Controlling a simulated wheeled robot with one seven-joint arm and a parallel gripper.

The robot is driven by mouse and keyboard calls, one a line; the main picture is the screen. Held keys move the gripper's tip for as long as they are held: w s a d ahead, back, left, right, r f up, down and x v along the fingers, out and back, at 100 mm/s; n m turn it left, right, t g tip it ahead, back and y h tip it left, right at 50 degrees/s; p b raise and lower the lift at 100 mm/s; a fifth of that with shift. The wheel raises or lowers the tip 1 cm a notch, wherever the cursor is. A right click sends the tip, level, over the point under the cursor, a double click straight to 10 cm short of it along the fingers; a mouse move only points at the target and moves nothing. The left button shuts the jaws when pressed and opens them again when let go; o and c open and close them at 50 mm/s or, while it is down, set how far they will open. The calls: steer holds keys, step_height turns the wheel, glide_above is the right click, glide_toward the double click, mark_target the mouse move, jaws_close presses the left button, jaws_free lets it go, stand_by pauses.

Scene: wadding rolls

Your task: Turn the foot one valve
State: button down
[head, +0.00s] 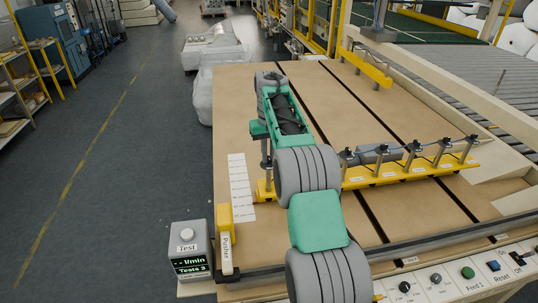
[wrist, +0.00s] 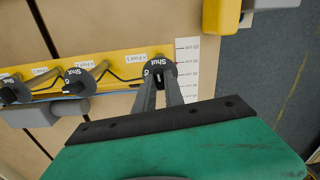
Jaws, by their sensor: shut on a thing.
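A yellow bar (head: 410,171) lies across the brown table and carries a row of valves with black round knobs. In the wrist view my gripper (wrist: 161,82) is shut on the black knob of the end valve (wrist: 158,66), beside the paper scale. The knob's face shows "Shut". The label beside it seems to read "Foot 1". A second valve (wrist: 77,79) and a third valve (wrist: 12,92) stand further left, apart from my gripper. In the head view my arm hides the gripped valve.
A grey test box (head: 191,250) with a lit display reading "l/min" and "Tests 3" stands at the table's left corner. A yellow pusher (head: 225,225) is beside it. A paper scale (head: 240,190) lies on the table. Buttons line the front panel (head: 440,285). The far tabletop (head: 335,105) is mostly clear.

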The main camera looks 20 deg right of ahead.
mark_target(269, 157)
steer(key=shift+m, duration=0.6)
steer(key=c, duration=1.4)
jaws_free()
steer(key=shift+c, duration=0.2)
step_height(269, 157, up, 8)
steer(key=shift+f, duration=0.1)
